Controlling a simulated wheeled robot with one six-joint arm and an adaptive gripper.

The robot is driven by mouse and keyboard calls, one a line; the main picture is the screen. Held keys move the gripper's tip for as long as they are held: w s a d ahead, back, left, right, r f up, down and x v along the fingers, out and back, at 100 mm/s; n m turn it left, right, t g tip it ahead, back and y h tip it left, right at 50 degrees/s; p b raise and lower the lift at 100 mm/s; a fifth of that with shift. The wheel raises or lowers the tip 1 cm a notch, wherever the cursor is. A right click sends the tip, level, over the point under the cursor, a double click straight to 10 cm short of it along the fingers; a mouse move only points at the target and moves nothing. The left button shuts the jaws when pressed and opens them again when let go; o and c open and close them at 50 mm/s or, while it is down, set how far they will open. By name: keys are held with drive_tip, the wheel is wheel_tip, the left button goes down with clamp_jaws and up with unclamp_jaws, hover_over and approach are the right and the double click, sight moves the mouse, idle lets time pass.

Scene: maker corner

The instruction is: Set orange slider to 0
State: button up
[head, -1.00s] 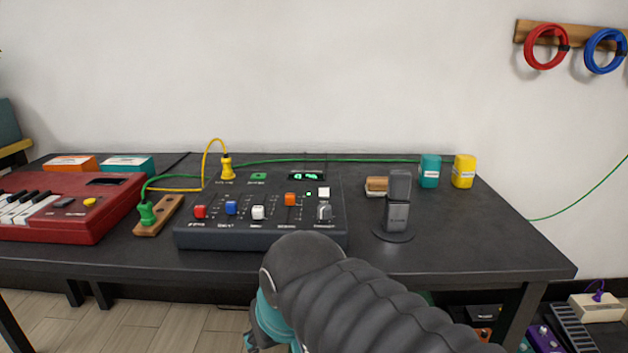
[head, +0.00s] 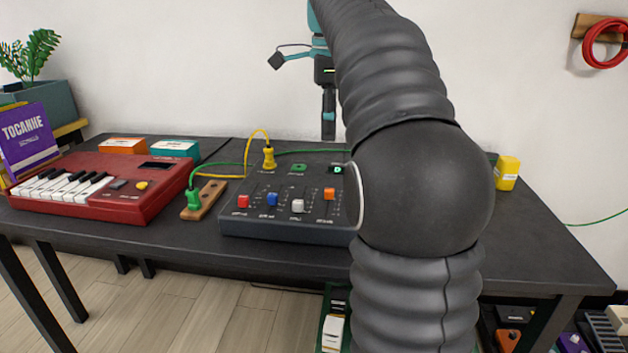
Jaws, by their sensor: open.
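The dark mixer box (head: 290,226) sits on the black table, with red, blue, white and orange sliders on its face. The orange slider (head: 329,194) is the rightmost one I can see, and its cap sits higher up its slot than the other caps. My gripper (head: 328,118) hangs high above the back of the table, pointing down, apart from the mixer; its fingers look small and dark.
A red keyboard (head: 105,190) stands left of the mixer, with a wooden strip (head: 204,199) holding a green plug between them. A yellow plug (head: 268,158) with its cable rises from the mixer's back. A yellow container (head: 507,172) stands at the right. The table's front edge is close.

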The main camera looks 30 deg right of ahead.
sight(329, 189)
drive_tip(key=shift+m, duration=0.4)
drive_tip(key=f+b, duration=0.1)
drive_tip(key=f, duration=0.8)
drive_tip(key=f+b, duration=0.1)
drive_tip(key=f, duration=0.3)
drive_tip(key=shift+w+d+f+b, duration=0.2)
drive_tip(key=shift+d+b, duration=0.1)
drive_tip(key=shift+b, duration=0.05)
